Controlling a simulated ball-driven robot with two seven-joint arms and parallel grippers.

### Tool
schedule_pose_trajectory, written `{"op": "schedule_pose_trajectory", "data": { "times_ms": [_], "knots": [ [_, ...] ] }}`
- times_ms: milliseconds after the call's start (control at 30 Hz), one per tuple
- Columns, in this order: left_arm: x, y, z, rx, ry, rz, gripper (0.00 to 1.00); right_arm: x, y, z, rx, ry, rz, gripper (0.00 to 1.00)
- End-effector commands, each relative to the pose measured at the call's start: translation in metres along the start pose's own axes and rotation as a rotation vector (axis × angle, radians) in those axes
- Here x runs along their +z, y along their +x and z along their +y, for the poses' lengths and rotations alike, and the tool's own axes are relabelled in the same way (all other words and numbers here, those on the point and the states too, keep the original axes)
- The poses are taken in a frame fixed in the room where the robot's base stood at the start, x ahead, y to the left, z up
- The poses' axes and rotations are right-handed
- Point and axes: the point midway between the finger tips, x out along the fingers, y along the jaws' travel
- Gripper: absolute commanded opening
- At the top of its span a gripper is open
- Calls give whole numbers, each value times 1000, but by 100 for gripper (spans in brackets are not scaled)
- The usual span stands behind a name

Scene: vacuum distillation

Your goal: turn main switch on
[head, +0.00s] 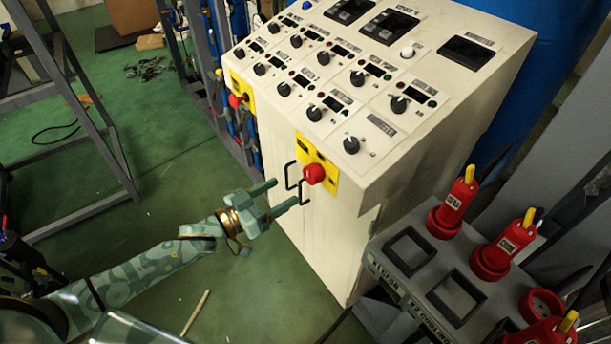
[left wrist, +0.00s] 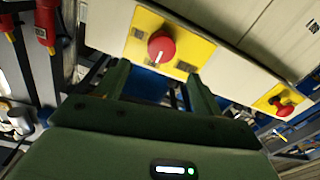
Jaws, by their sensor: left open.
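A red rotary switch (head: 313,173) sits on a yellow plate (head: 322,158) on the front of the cream control cabinet, near its corner. It also shows in the left wrist view as a red knob (left wrist: 161,47), just beyond the fingertips. A second red knob (head: 236,100) on another yellow plate is farther left on the same front. My left gripper (head: 290,191) is open and empty, with its fingers pointing toward the nearer switch. In the left wrist view, its two fingers (left wrist: 158,78) are apart, and the knob appears between and beyond them, seemingly untouched. My right gripper is not in view.
The cabinet's sloping top (head: 335,85) carries many black knobs and small displays. Black bent handles (head: 292,176) stick out beside the nearer switch. Red plugs (head: 453,207) stand on a grey socket box at right. The green floor is mostly open around my left arm.

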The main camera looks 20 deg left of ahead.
Motion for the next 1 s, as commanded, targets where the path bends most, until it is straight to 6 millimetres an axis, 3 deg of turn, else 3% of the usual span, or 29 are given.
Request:
{"op": "schedule_pose_trajectory", "data": {
  "times_ms": [100, 300, 500, 767, 933, 1000],
  "knots": [
    [-2, 31, 0, 0, 2, 3, 67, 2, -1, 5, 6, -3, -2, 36],
    [0, 69, -1, -1, 1, 1, 67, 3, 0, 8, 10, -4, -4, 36],
    [0, 85, 0, -1, 2, -1, 67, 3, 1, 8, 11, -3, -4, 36],
    [0, 86, -1, -1, 2, -2, 67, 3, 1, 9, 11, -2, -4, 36],
    [0, 86, -1, -1, 2, -2, 26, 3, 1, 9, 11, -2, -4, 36],
    [0, 86, -1, -1, 2, -1, 22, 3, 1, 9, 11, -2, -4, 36]
  ]
}}
